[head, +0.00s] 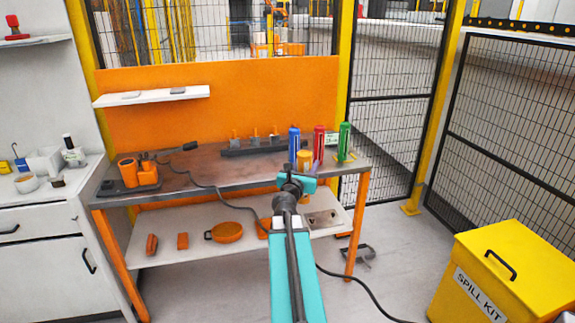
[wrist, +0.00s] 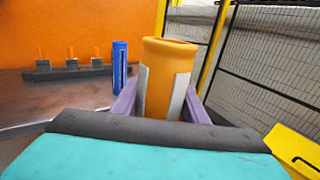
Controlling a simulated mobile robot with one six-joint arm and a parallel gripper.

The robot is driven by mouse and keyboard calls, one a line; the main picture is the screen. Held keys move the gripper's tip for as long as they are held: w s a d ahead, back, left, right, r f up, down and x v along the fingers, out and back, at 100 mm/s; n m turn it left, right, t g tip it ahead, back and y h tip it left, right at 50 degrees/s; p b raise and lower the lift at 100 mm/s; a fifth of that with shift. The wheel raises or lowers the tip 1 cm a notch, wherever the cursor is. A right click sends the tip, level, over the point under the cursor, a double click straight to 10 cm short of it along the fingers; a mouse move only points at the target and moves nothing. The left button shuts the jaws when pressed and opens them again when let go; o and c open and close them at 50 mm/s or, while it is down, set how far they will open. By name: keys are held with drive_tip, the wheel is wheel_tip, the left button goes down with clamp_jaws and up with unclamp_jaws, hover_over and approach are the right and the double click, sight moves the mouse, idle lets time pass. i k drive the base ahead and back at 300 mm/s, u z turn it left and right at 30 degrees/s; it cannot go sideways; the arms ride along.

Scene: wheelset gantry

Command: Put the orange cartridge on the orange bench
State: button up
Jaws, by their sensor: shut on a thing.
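My gripper (head: 304,172) is shut on the orange cartridge (wrist: 168,75), which stands upright between its two purple fingers with grey pads. The cartridge also shows in the head view (head: 304,158), small, with the arm hiding its lower part. The orange bench (head: 225,173) has a dark top, orange legs and an orange back panel. In the head view the cartridge appears over the front right part of the bench top. Its underside is hidden, so I cannot tell whether it touches the top.
Blue (head: 294,142), red (head: 319,142) and green (head: 344,141) cartridges stand along the back right of the bench. A dark rack (head: 255,149) is left of them. An orange tool station (head: 138,175) and a cable occupy the left. The bench's middle front is mostly clear. A yellow spill kit (head: 510,265) stands at right.

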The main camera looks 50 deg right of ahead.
sight(261, 168)
drive_tip(key=u, duration=0.05)
drive_tip(key=i, duration=1)
drive_tip(key=z, duration=0.05)
